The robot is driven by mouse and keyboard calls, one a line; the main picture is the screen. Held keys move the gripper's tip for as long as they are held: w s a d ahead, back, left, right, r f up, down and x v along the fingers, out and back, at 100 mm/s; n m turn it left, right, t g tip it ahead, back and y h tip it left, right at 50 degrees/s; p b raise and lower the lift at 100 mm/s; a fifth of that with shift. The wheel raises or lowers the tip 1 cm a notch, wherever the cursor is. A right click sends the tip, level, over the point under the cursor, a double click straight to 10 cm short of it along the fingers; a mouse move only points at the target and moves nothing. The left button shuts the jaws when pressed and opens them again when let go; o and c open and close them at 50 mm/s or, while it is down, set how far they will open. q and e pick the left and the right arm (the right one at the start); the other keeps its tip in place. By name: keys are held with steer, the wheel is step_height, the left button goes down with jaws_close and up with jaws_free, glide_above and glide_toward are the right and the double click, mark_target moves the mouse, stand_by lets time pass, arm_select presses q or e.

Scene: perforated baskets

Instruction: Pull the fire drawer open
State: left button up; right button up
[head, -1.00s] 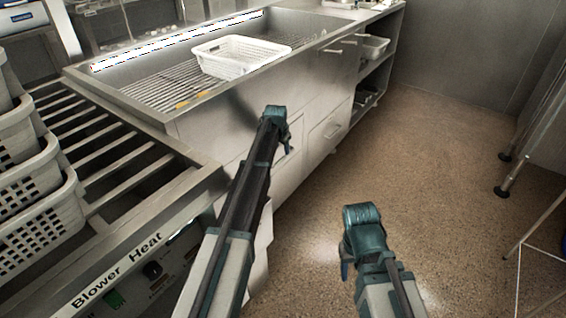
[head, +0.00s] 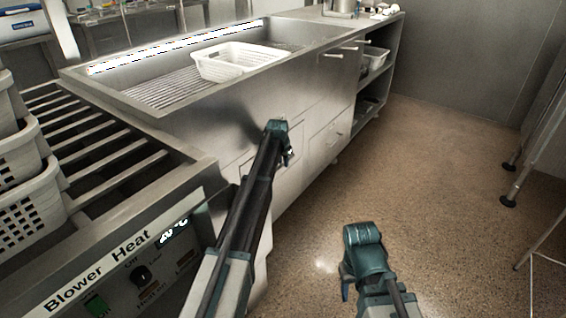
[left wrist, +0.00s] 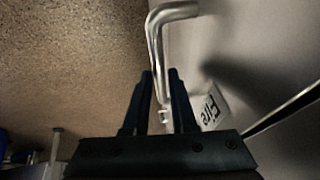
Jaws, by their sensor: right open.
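The fire drawer shows in the left wrist view by its white label reading "Fire" (left wrist: 212,106), on a grey steel front. Its bent metal handle (left wrist: 156,48) runs down between the two fingers of my left gripper (left wrist: 160,75). The fingers lie on either side of the bar, close to it; I cannot tell whether they press on it. In the head view my left gripper (head: 287,155) is at the cabinet front, and my arm hides much of the drawer. My right gripper (head: 350,278) is open and empty above the floor.
A steel counter (head: 150,112) carries a white perforated basket (head: 240,62). Stacked baskets (head: 25,205) stand at the left on a slatted unit with a "Blower Heat" panel (head: 140,262). Another drawer handle (head: 338,134) is further right.

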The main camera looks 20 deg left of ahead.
arm_select(q)
jaws_close()
stand_by(1.1)
